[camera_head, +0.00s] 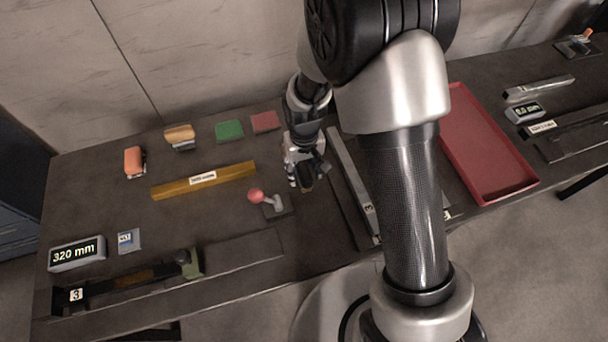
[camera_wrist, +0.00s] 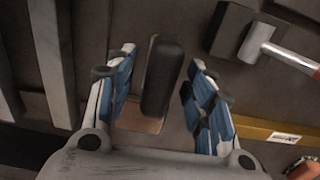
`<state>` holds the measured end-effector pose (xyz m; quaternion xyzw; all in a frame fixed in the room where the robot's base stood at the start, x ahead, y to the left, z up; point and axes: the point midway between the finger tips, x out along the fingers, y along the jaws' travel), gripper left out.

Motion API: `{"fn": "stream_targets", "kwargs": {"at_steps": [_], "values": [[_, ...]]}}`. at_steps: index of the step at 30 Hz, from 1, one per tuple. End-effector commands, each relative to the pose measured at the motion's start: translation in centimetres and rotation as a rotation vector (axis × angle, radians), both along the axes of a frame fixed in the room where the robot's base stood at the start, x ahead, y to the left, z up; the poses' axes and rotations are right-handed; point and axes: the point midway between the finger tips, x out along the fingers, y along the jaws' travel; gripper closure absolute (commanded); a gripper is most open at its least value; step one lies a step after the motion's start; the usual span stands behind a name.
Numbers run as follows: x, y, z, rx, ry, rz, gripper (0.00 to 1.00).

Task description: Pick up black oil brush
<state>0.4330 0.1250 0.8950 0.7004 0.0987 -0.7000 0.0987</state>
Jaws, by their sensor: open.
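The black oil brush (camera_wrist: 163,72) shows in the wrist view as a dark, rounded handle with a tan-brown part (camera_wrist: 140,118) at its lower end. My gripper (camera_wrist: 160,60) is open, with one blue-and-white finger on each side of the handle. A gap shows on both sides, so the fingers do not appear to press on it. In the head view my gripper (camera_head: 305,178) is low over the middle of the table, and the brush is mostly hidden by it.
A yellow bar (camera_head: 205,180) lies further left. Long grey bars (camera_head: 350,170) lie just right, then a red tray (camera_head: 487,150). Green and red pads (camera_head: 230,131) lie behind.

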Motion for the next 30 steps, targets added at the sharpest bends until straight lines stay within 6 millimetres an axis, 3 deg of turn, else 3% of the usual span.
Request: {"fn": "stream_targets", "kwargs": {"at_steps": [23, 30], "values": [[0.0, 0.0, -0.47, 0.0, 0.0, 0.0, 0.52], [-0.01, 0.0, -0.47, 0.0, 0.0, 0.0, 0.67]]}}
